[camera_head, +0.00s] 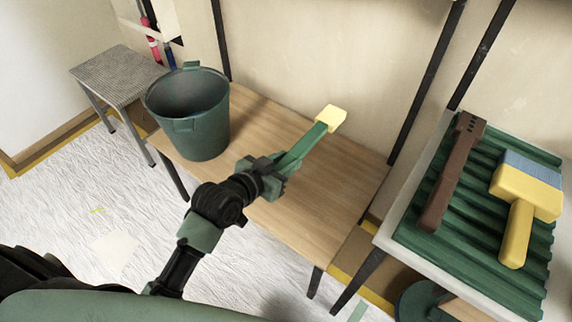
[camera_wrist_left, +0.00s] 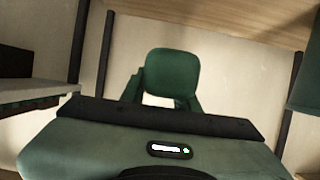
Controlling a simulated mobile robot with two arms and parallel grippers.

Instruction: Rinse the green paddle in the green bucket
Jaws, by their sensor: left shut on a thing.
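My left gripper (camera_head: 270,173) is shut on the green paddle (camera_head: 303,146), above the wooden table. The paddle slants up and right in the head view and ends in a pale yellow block (camera_head: 331,119). In the left wrist view a rounded green part of what I hold (camera_wrist_left: 172,72) shows beyond the gripper. The green bucket (camera_head: 195,130) stands upright at the left end of the table, left of the gripper and apart from the paddle. It also shows in part at the right edge of the left wrist view (camera_wrist_left: 306,85). Its bottom is hidden. My right gripper is not in view.
The wooden table (camera_head: 315,205) is bare right of the bucket. A grey stool (camera_head: 115,68) stands behind left. At right, a table with a green ribbed tray (camera_head: 455,215) holds a brown tool (camera_head: 455,170) and a yellow brush (camera_head: 525,195). A wall rises behind.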

